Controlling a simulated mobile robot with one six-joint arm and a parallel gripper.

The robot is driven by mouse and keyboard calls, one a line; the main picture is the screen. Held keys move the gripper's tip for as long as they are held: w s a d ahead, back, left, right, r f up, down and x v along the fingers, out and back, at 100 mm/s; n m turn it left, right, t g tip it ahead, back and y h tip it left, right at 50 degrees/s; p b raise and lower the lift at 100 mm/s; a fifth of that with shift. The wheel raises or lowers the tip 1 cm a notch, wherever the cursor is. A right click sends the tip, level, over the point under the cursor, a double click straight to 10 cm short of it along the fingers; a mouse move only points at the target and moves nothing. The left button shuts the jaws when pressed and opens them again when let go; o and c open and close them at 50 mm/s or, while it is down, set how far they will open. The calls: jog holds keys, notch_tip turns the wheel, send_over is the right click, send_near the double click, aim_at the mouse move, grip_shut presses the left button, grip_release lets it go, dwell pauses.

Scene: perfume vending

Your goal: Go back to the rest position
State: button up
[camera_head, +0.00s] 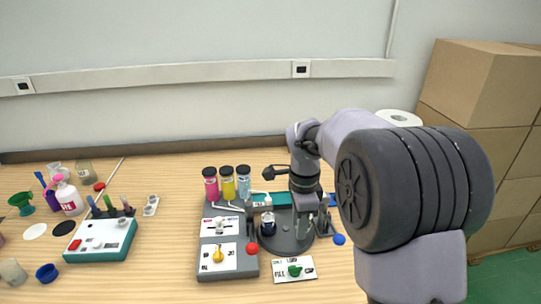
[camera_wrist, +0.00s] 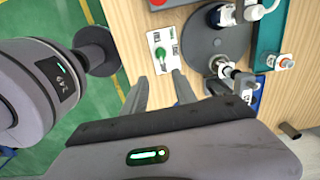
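My gripper (camera_head: 311,218) hangs over the right part of the dark round plate (camera_head: 286,240) of the dispensing station, with my arm reaching in from the right. In the wrist view the two fingers of my gripper (camera_wrist: 160,78) are spread apart with nothing held between them. Beyond the fingertips lies a white card with a green knob (camera_wrist: 162,51); the knob also shows in the head view (camera_head: 294,270). A small dark-labelled bottle (camera_head: 267,227) stands on the round plate at its left side.
The grey control panel (camera_head: 228,272) has a red ball knob (camera_head: 252,248) and a yellow knob (camera_head: 218,255). Pink, yellow and blue bottles (camera_head: 228,187) stand behind it. A teal-edged box (camera_head: 100,242) is at left. Cardboard boxes (camera_head: 478,85) stack at right. Bare table lies between the devices.

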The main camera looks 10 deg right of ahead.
jog(key=s+a+r+n+t, duration=0.1)
jog(key=s+r+n, duration=0.3)
jog(key=s+r, duration=0.3)
jog(key=s+a+r+n+t+y+b, duration=0.1)
jog(key=s+n+t, duration=0.3)
jog(key=s+n, duration=0.5)
jog(key=s+a+b, duration=0.1)
jog(key=s, duration=0.8)
jog(key=shift+s+a+t+y, duration=0.3)
jog(key=shift+s+a+y, duration=0.05)
jog(key=shift+a+y, duration=0.05)
